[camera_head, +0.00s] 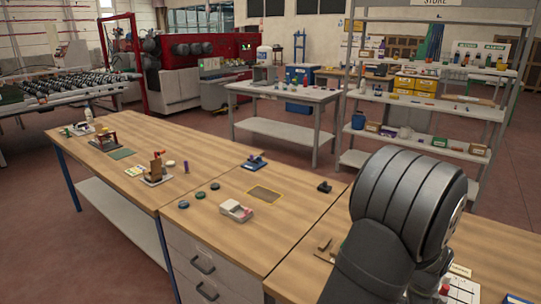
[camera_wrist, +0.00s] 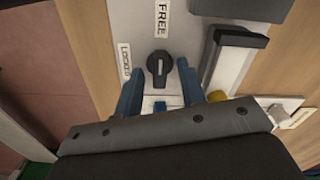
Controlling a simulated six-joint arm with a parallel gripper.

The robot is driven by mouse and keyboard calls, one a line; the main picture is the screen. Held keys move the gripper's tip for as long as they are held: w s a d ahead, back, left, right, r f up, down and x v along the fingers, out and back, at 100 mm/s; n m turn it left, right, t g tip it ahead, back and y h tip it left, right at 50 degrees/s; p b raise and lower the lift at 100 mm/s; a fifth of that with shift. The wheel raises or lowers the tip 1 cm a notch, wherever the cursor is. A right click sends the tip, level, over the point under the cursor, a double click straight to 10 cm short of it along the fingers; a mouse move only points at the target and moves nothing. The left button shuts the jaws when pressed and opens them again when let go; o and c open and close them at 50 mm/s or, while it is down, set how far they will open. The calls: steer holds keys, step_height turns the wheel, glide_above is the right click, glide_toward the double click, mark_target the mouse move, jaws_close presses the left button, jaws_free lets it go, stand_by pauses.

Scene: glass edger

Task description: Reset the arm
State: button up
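In the wrist view my gripper (camera_wrist: 158,76) shows two blue fingers spread apart, with nothing held between them. A black rotary knob (camera_wrist: 160,66) on a pale panel (camera_wrist: 195,20) lies just ahead of and between the fingertips; I cannot tell whether they touch it. Labels reading FREE (camera_wrist: 162,18) and LOCK (camera_wrist: 124,60) sit by the knob, whose pointer is toward FREE. In the head view my dark grey arm fills the lower right, and it hides the gripper and the knob.
A grey block with a black top (camera_wrist: 235,45) and a yellow part (camera_wrist: 218,96) stand close right of the fingers. In the head view, the wooden bench (camera_head: 225,225) carries a pale box (camera_head: 236,210) and several small items. Shelving (camera_head: 430,100) stands behind.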

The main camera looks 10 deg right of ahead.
steer(key=n, duration=1.3)
steer(key=shift+n, duration=0.3)
stand_by(0.3)
steer(key=o, duration=0.5)
step_height(320, 180, up, 17)
steer(key=n, duration=0.9)
step_height(320, 180, down, 17)
steer(key=shift+c, duration=0.3)
steer(key=c, duration=0.9)
